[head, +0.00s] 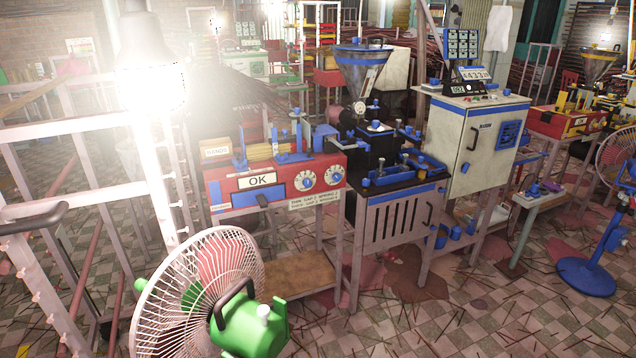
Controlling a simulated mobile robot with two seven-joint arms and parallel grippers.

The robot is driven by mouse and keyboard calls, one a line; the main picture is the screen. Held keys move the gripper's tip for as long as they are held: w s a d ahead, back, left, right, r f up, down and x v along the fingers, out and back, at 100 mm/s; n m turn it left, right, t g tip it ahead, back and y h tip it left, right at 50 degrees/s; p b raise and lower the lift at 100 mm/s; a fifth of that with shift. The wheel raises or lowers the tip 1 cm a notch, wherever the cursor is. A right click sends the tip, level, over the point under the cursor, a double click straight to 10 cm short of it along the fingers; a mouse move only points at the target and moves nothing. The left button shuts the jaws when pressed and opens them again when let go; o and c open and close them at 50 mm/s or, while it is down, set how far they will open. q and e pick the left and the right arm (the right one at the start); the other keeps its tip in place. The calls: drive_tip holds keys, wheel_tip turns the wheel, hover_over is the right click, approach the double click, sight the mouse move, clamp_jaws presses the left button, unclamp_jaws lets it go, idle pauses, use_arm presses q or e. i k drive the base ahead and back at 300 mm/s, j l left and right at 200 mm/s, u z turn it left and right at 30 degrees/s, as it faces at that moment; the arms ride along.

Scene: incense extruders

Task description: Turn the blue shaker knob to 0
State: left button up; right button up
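A red, blue-trimmed machine (230,187) stands in the middle of the head view with a lit "OK" panel (261,181). On its front are two round white dials, a left dial (304,180) and a right dial (333,175). Their numbers and pointer settings are too small to read, and I cannot tell which is the shaker knob. A small label plate (317,198) is below them. Blue fittings sit on the machine's top. Neither of my grippers shows in this view.
A green fan with a white cage (195,285) stands in front of the machine at lower left. A blue-and-white cabinet (487,135) and a hopper (361,70) stand to the right and behind. A blue fan base (586,277) is at far right. Tiled floor (470,320) at lower right has scattered sticks.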

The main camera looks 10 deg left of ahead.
sight(307, 182)
drive_tip(key=i+l, duration=0.15)
drive_tip(key=l, duration=0.25)
drive_tip(key=i+l+u, duration=0.1)
drive_tip(key=l, duration=0.25)
drive_tip(key=i+l, duration=0.25)
drive_tip(key=l, duration=0.15)
drive_tip(key=i+l+u, duration=0.1)
drive_tip(key=l, duration=0.3)
drive_tip(key=i+l+u, duration=0.15)
drive_tip(key=i+l, duration=0.5)
drive_tip(key=i+l+u, duration=0.15)
drive_tip(key=i, duration=0.9)
